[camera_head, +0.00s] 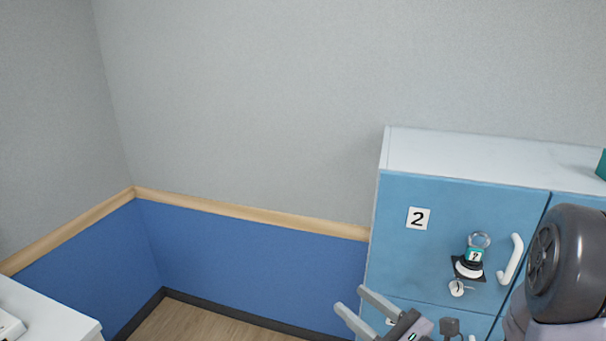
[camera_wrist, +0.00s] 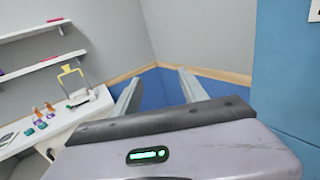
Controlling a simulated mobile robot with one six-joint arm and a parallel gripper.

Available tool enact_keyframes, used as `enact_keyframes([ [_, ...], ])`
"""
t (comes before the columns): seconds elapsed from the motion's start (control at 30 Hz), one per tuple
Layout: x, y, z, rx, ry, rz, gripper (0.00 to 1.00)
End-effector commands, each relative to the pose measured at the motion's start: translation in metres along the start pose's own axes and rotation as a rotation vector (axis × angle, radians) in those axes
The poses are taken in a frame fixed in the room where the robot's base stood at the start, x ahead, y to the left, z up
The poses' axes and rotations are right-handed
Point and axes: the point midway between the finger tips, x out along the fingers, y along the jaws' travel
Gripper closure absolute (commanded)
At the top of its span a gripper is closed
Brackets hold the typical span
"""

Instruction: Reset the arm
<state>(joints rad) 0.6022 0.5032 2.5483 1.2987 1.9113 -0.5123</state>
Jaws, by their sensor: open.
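My gripper (camera_head: 362,306) is at the bottom of the head view, left of the front of a blue cabinet (camera_head: 460,215). Its two fingers are apart with nothing between them. In the wrist view my gripper (camera_wrist: 158,90) also shows open and empty, with the room corner behind it. My dark arm joint covers part of the cabinet's right side in the head view.
A white counter (camera_head: 45,318) stands at the lower left. In the wrist view it bears several small bottles (camera_wrist: 48,110) and a balance-like device (camera_wrist: 77,86). White shelves (camera_wrist: 45,65) hang above it. The wood floor (camera_head: 195,320) between counter and cabinet looks clear.

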Motion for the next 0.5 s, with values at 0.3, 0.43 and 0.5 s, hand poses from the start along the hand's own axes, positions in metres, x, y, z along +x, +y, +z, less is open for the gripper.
enact_keyframes([
  [0.3, -0.095, 0.207, -0.086, -1.223, 0.515, 1.106, 0.49],
  [0.43, -0.121, 0.169, -0.085, -1.746, 0.692, 1.138, 0.49],
  [0.5, -0.124, 0.154, -0.075, -1.912, 0.742, 1.109, 0.49],
])
